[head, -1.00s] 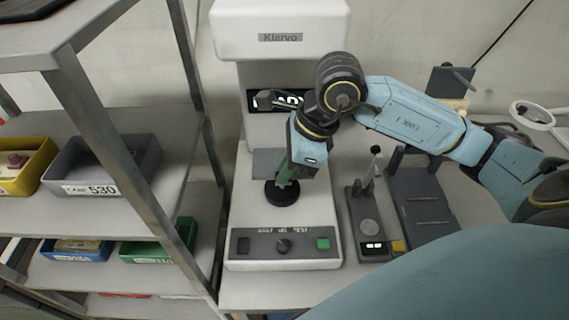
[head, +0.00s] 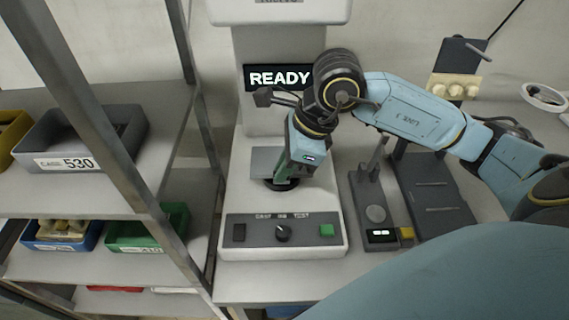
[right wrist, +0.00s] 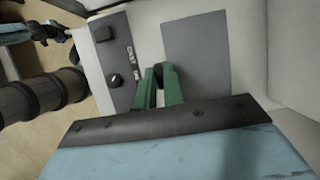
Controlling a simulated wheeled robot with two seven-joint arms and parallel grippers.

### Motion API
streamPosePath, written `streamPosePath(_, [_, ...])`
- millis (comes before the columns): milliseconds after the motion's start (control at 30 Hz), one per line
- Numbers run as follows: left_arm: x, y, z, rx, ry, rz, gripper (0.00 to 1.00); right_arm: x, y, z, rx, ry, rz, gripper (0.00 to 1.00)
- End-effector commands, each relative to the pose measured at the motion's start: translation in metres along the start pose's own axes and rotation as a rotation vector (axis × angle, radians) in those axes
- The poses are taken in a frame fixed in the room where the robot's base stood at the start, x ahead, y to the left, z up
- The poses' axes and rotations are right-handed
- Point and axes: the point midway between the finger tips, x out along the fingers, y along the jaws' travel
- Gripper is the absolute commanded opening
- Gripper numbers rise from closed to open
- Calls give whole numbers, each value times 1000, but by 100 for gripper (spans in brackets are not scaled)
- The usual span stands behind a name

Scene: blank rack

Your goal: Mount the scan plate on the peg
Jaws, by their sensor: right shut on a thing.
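My right gripper (head: 286,171) reaches down with green fingers in front of the white machine (head: 236,200). In the right wrist view its fingers (right wrist: 160,82) close on a dark round piece (right wrist: 166,72). In the head view the fingertips are at a low black disc (head: 280,185) on the machine's bed. A flat grey panel (head: 264,160) lies just behind the disc. I cannot tell for sure which part is the scan plate; the fingers hide much of the held piece. A thin rod (head: 479,50) beside a dark upright board (head: 460,58) may be the peg.
The machine's display (head: 279,78) reads READY. A grey device with an upright post (head: 368,185) and a dark slotted stand (head: 435,195) are at right. Left, a metal shelf holds bins, including a grey one (head: 78,143). A blue arm part (right wrist: 25,30) shows at the wrist view's left.

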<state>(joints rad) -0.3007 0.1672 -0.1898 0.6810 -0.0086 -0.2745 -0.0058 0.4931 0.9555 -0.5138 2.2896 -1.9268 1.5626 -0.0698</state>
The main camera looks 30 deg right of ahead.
Motion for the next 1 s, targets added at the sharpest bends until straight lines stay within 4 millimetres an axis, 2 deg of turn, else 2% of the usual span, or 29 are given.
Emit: streamPosePath(1000, [7, -2, -1, 0, -1, -4, 36, 3, 0, -1, 0, 0, -2, 0])
